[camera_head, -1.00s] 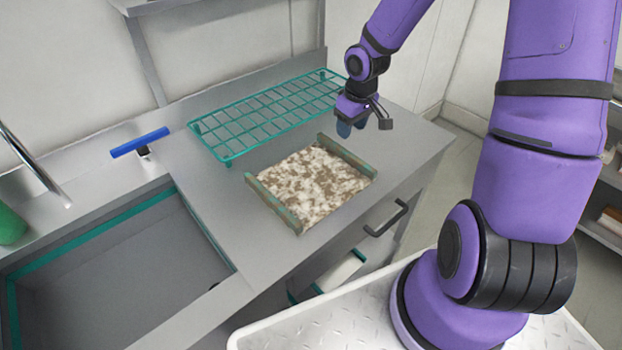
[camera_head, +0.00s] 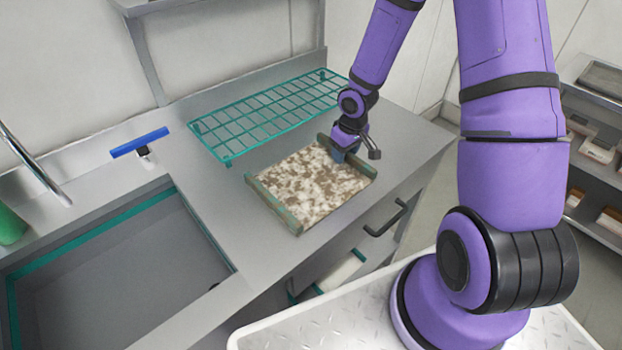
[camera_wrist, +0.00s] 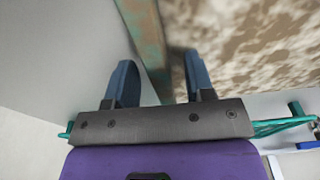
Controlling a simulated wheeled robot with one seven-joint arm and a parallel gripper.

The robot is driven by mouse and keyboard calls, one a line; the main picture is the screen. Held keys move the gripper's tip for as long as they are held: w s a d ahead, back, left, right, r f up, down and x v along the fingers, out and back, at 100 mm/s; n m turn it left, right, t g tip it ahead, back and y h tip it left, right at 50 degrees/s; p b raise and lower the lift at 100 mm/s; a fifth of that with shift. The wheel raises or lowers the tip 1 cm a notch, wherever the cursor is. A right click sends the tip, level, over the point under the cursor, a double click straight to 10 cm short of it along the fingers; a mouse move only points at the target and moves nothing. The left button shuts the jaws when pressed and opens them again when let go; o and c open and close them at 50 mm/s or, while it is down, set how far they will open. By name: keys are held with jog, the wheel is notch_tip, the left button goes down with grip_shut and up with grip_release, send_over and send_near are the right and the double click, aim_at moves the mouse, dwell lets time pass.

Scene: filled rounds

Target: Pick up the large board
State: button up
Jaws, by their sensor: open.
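The large board (camera_head: 310,186) lies flat on the grey counter, with a mottled white and brown top and a raised greenish rail along two opposite ends. My gripper (camera_head: 344,152) is low at the board's far right rail. In the wrist view my gripper (camera_wrist: 158,80) is open, with its two blue fingers apart. The board's rail (camera_wrist: 148,45) shows between the fingers, and its mottled top (camera_wrist: 250,40) lies beyond the right finger. I cannot tell whether either finger touches the rail. The arm's end partly hides the rail in the head view.
A green wire rack (camera_head: 265,112) stands on the counter behind the board. A sink basin (camera_head: 110,275) lies to the left, with a blue-handled squeegee (camera_head: 140,142) behind it. A drawer handle (camera_head: 385,220) juts from the counter front. Bare counter (camera_head: 205,185) lies left of the board.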

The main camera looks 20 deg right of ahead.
grip_shut()
jog(key=shift+r, duration=0.2)
